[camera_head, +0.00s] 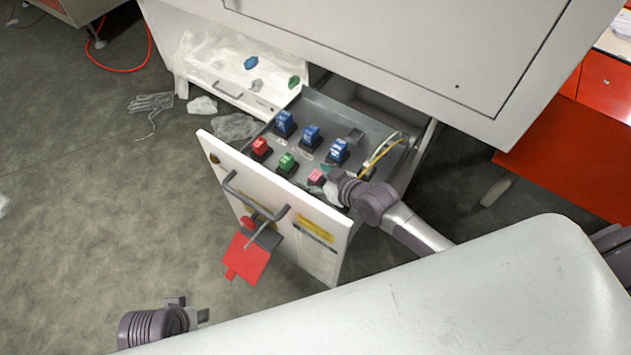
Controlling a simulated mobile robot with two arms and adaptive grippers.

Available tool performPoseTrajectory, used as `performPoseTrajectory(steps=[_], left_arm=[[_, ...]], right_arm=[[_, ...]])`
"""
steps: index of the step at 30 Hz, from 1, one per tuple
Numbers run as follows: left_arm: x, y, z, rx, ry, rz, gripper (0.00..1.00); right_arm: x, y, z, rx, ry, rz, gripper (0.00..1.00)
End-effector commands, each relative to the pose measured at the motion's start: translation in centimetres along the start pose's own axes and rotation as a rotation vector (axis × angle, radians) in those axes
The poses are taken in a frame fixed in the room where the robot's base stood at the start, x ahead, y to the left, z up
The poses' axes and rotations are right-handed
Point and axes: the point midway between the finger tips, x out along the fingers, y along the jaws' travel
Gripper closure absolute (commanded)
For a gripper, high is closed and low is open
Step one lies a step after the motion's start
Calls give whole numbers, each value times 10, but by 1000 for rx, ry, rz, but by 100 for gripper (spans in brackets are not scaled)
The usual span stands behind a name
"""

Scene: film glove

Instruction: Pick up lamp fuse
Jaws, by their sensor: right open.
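An open drawer (208,148) holds several coloured fuses in two rows. Blue fuses (310,135) stand in the back row. A red fuse (260,147), a green fuse (287,161) and a pink-red fuse (316,177) stand in the front row. The labels are too small to read, so I cannot tell which is the lamp fuse. My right gripper (328,187) is open inside the drawer, right beside the pink-red fuse; whether it touches is unclear. My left gripper (196,311) is low at the front left, away from the drawer, its fingers unclear.
An empty-looking socket (354,136) and yellow and white wires (378,152) lie at the drawer's right. A red tag (247,260) hangs at the drawer's handle (240,203). The white cabinet (380,60) overhangs behind.

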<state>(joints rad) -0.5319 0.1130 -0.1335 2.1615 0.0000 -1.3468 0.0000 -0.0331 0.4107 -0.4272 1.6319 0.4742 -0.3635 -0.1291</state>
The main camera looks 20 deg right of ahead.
Motion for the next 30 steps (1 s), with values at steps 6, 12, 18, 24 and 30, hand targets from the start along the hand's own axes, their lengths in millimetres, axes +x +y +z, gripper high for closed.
performPoseTrajectory(steps=[6,12,18,24,30], left_arm=[[-3,0,0,0,0,0,60],[-2,0,0,0,0,0,60],[-2,0,0,0,-1,0,60],[-2,0,0,0,-1,0,60],[-2,0,0,-1,0,0,60]], right_arm=[[2,0,-1,0,0,0,30],[2,0,0,0,0,0,55],[2,0,0,0,0,0,88],[2,0,-1,0,1,0,97],[1,0,-1,0,0,0,97]])
